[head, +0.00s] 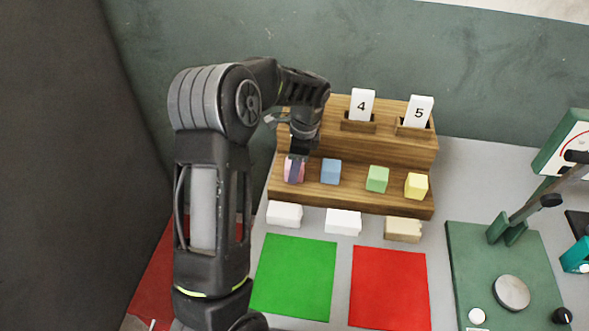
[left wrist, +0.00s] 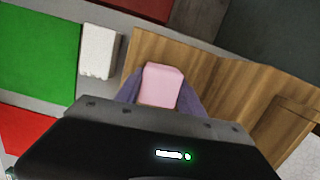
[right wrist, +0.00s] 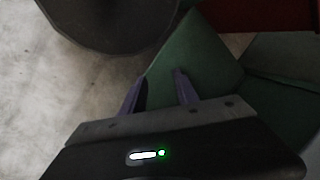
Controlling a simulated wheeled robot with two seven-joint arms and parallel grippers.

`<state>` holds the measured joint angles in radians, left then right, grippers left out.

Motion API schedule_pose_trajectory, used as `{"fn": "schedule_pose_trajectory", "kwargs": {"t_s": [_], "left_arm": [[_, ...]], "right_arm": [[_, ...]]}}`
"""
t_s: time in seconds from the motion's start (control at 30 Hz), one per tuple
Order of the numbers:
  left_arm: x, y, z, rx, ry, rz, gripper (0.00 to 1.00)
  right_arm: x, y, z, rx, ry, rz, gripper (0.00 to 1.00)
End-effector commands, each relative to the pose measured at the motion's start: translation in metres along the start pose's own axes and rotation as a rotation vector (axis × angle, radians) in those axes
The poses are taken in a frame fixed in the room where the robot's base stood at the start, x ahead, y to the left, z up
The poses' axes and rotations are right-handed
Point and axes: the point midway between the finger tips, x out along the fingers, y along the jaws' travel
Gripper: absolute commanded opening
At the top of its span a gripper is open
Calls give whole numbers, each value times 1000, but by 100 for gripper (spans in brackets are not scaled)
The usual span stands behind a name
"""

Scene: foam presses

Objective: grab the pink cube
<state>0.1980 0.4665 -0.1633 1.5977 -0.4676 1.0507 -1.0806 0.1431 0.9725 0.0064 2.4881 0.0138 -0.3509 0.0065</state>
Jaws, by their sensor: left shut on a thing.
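The pink cube (head: 288,170) is at the left end of the lower step of the wooden stand (head: 350,200), partly hidden by my left gripper in the head view. My left gripper (head: 295,168) reaches down from above and is shut on the cube. In the left wrist view the pink cube (left wrist: 161,85) sits between the two purple fingers, with the wooden step behind it. I cannot tell whether it still touches the step. My right gripper (right wrist: 160,88) shows only in the right wrist view. Its fingers are apart with nothing between them.
Blue (head: 331,171), green (head: 377,178) and yellow (head: 416,186) cubes stand on the same step. Cards marked 4 (head: 361,105) and 5 (head: 419,111) stand above. White and tan blocks lie in front, before green (head: 295,278) and red (head: 390,288) squares. A green press (head: 500,270) stands right.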

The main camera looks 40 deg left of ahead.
Motion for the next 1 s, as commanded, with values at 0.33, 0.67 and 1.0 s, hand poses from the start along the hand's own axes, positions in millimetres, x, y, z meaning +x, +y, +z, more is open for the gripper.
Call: {"fn": "schedule_pose_trajectory", "kwargs": {"t_s": [0.33, 0.67, 1.0], "left_arm": [[0, 0, 0, 0, 0, 0, 6], [-24, 0, 3, 0, 1, -2, 6], [-82, -1, 12, -1, 2, -4, 6]], "right_arm": [[0, 0, 0, 0, 0, 0, 36], [-18, -5, 1, 2, -5, 4, 36], [-26, -5, 1, 5, -11, 9, 36]]}}
